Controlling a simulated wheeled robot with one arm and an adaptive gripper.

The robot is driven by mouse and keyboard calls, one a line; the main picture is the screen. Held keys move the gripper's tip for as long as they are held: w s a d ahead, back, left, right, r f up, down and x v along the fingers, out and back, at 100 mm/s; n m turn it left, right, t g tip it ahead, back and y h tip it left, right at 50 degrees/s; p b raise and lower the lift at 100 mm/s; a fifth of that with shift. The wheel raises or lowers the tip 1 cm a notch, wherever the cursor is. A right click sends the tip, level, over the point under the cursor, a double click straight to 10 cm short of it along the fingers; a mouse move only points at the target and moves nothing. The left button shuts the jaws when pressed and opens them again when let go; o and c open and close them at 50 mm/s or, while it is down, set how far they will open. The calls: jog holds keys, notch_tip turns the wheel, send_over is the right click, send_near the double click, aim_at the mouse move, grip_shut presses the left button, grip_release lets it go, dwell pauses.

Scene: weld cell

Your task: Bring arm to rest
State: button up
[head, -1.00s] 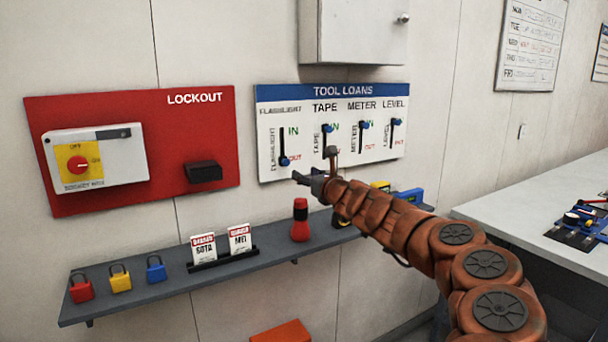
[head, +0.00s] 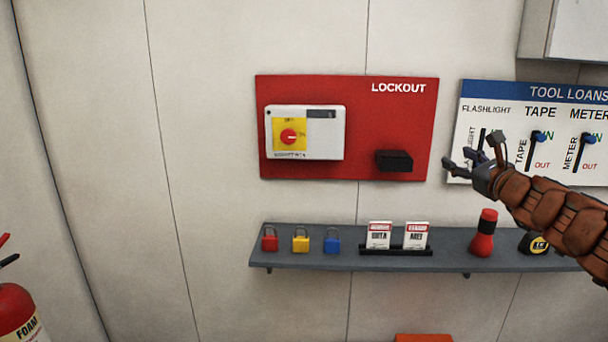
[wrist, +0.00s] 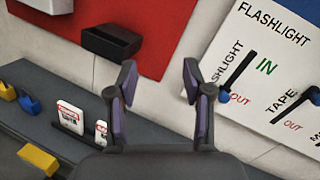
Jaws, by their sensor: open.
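My gripper (head: 474,160) is open and empty in the head view, at the end of my brown arm. It is held out in front of the wall, near the left edge of the tool loans board (head: 470,100). In the wrist view my gripper (wrist: 160,85) shows two spread fingers with nothing between them. The flashlight slider (wrist: 238,70) is to the right of the fingers there, with its knob beside the word OUT. In the head view my gripper and arm hide part of the board's lower left.
A shelf (head: 345,257) below carries padlocks (head: 301,241), tags (head: 379,236), a red flashlight (head: 484,235) and a tape measure (head: 534,243). The lockout board (head: 360,100) has a black box (head: 394,160). A fire extinguisher (head: 18,312) stands at lower left.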

jog(key=s+a+r+n+g+y, duration=0.1)
jog(key=s+a+n+g+y, duration=0.2)
jog(key=a+n, duration=0.5)
jog(key=s+a+n+g+y, duration=0.2)
jog(key=s+a+n+y, duration=0.15)
jog(key=a, duration=0.85)
jog(key=s+a+f+n+g+p, duration=0.1)
jog(key=s+a+f+n+g, duration=0.5)
jog(key=s+a+f+n, duration=0.55)
jog(key=s+f+n+g+h, duration=0.35)
jog(key=s+f, duration=0.55)
jog(key=s, duration=0.4)
jog(key=s+d+f+n+g+h, duration=0.1)
jog(key=s+d+f+g+h, duration=0.1)
jog(key=s+d, duration=0.4)
jog(key=s+d+f+n+g+h+p, duration=0.1)
jog(key=s+d+f+g+h, duration=0.2)
jog(key=s+d+f, duration=0.3)
jog(key=s+h, duration=0.1)
jog(key=s, duration=0.3)
jog(key=shift+s+d+n+h, duration=0.15)
jog(key=shift+d+n+h, duration=0.2)
jog(key=shift+d+h, duration=0.05)
